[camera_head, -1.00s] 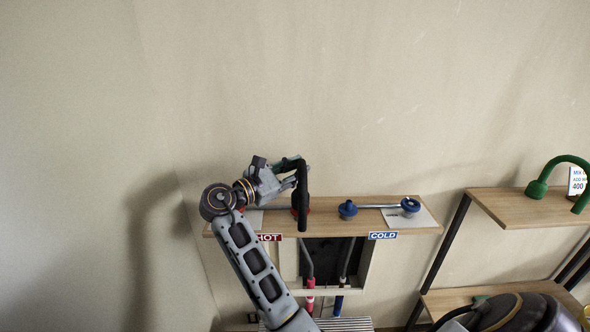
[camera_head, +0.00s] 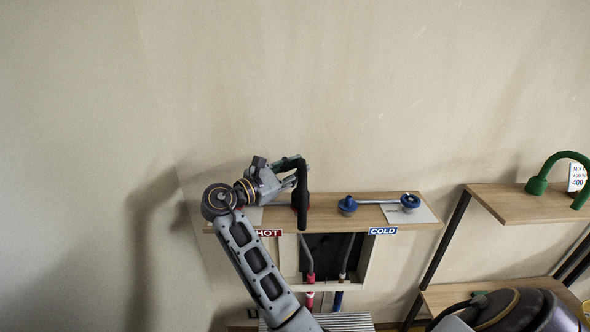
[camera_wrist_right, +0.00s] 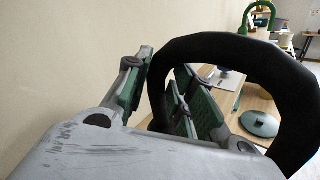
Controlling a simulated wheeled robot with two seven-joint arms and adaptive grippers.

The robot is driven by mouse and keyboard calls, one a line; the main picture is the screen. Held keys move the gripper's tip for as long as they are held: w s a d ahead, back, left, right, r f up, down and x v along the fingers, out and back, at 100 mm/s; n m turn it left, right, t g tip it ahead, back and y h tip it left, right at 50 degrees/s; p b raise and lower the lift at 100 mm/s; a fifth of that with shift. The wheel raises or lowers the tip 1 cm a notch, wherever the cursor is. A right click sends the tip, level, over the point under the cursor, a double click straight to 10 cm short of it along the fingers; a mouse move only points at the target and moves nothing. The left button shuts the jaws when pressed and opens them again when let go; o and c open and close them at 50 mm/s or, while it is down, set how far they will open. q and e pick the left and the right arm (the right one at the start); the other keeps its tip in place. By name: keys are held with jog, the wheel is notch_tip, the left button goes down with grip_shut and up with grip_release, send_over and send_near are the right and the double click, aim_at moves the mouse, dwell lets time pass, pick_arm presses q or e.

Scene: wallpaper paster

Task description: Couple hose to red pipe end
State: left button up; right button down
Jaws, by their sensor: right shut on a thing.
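My right gripper (camera_head: 282,181) reaches in over the left part of the wall shelf. It is shut on a thick black curved hose (camera_head: 302,190). In the right wrist view the hose (camera_wrist_right: 228,42) loops over the green-padded fingers (camera_wrist_right: 172,98). One leg of the hose hangs down in front of a red fitting (camera_head: 293,209) by the HOT sign. The hose hides most of this fitting, so I cannot tell whether they touch or are joined. A red pipe (camera_head: 310,299) shows below the shelf. My left gripper is not in view.
The wooden shelf (camera_head: 372,221) carries two blue fittings (camera_head: 347,206) joined by a metal bar, above the COLD sign (camera_head: 383,231). A green hose (camera_head: 565,157) stands on a separate shelf (camera_head: 505,205) to the right.

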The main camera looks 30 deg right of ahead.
jog(key=shift+f, duration=0.1)
jog(key=c, duration=1.1)
grip_release()
jog(key=shift+a, duration=0.15)
jog(key=shift+s+a+f, duration=0.1)
jog(key=shift+s+a, duration=0.1)
jog(key=shift+a, duration=1.15)
jog(key=shift+s+a+f, duration=0.1)
jog(key=shift+s+a, duration=0.05)
jog(key=shift+a, duration=1.15)
jog(key=shift+s+a, duration=0.2)
jog(key=shift+a, duration=1.15)
jog(key=shift+d, duration=0.1)
jog(key=shift+w+d+r, duration=0.1)
jog(key=shift+w+d, duration=0.1)
jog(key=shift+d, duration=1.1)
jog(key=shift+w+d, duration=0.15)
jog(key=shift+d, duration=1.1)
jog(key=shift+w+d+r, duration=0.1)
jog(key=shift+w+d, duration=0.1)
jog(key=shift+d, duration=1.1)
